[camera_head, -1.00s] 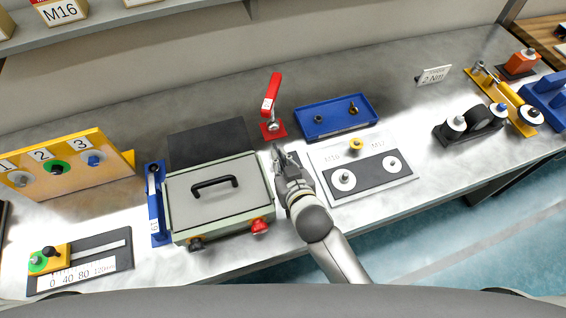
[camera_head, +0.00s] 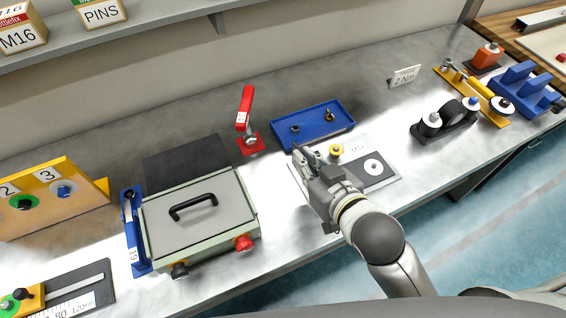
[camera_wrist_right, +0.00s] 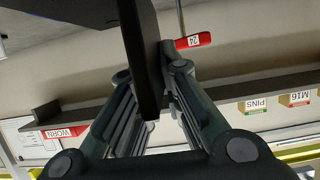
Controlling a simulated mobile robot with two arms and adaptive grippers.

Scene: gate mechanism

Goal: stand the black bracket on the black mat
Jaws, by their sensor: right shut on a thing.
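My right gripper (camera_head: 309,158) is in the middle of the head view, in front of the left part of a white board. In the right wrist view a black bracket (camera_wrist_right: 147,70) stands between its fingers, with a long upright plate and a wide dark part at the upper left. The fingers are shut on it. In the head view the bracket is mostly hidden by the gripper, and I cannot tell its tilt. The black mat (camera_head: 185,155) lies flat and bare behind the green box, left of the red clamp. My left gripper is not in view.
The green box (camera_head: 222,229) with a black handle stands in front of the mat. The red toggle clamp (camera_head: 244,115) rises at the mat's right. A blue tray (camera_head: 340,130) lies behind the white board (camera_head: 388,178). A shelf (camera_head: 150,32) runs above the back.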

